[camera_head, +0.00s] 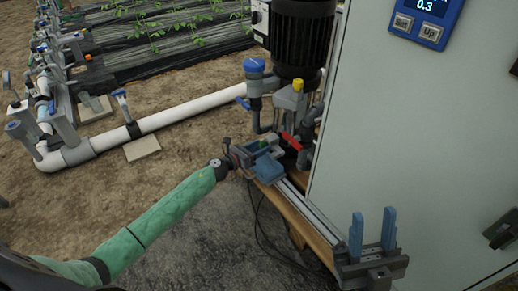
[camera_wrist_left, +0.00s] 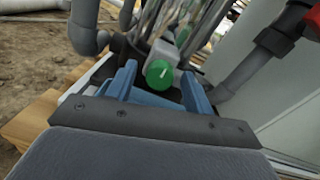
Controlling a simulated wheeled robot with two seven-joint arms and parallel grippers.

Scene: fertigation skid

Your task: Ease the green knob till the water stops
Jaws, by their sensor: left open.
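The green knob (camera_wrist_left: 160,74) has a white mark on its face and sits on a light grey body. In the left wrist view it shows between the two blue fingers of my left gripper (camera_wrist_left: 158,84), which is open. The fingers stand apart with a gap on each side of the knob; I cannot tell how deep it lies between them. In the head view my left gripper (camera_head: 262,160) is at the pipework below the pump and mostly hides the knob. My right gripper (camera_head: 373,214) is open and empty at the lower right, fingers pointing up. I cannot make out running water.
A black pump motor (camera_head: 302,38) stands above the pipework. A red lever (camera_head: 291,141) is close to the right of my left gripper. A grey cabinet (camera_head: 425,130) with a blue display (camera_head: 428,18) fills the right. A white pipe (camera_head: 190,114) runs to the left.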

